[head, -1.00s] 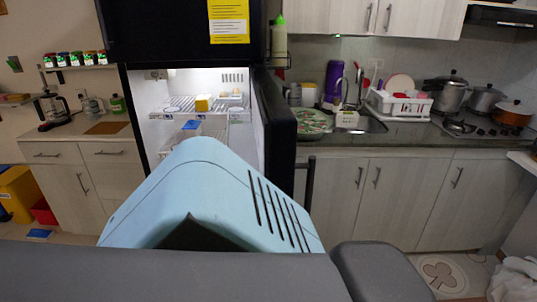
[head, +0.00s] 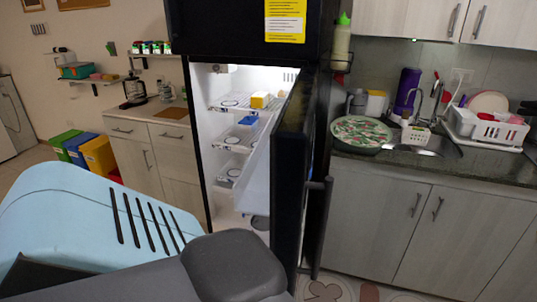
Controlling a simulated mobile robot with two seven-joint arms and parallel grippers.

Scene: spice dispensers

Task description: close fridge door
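The black fridge (head: 240,30) stands at the middle of the head view. Its lower door (head: 290,165) is open and juts toward me, seen nearly edge-on with part of its pale inner side showing. A dark vertical handle (head: 318,215) is on the door's right side. The lit white interior (head: 215,130) shows to the left of the door, with a yellow item (head: 261,100) and a blue-topped item (head: 248,119) on its shelves. Neither gripper is in view; only light blue and dark grey parts of my own body fill the lower left.
A counter (head: 480,168) with a sink, a green patterned round tray (head: 361,133) and a white dish rack (head: 488,127) runs to the right. A lower cabinet (head: 150,150) stands left of the fridge. Coloured bins (head: 97,152) stand farther left.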

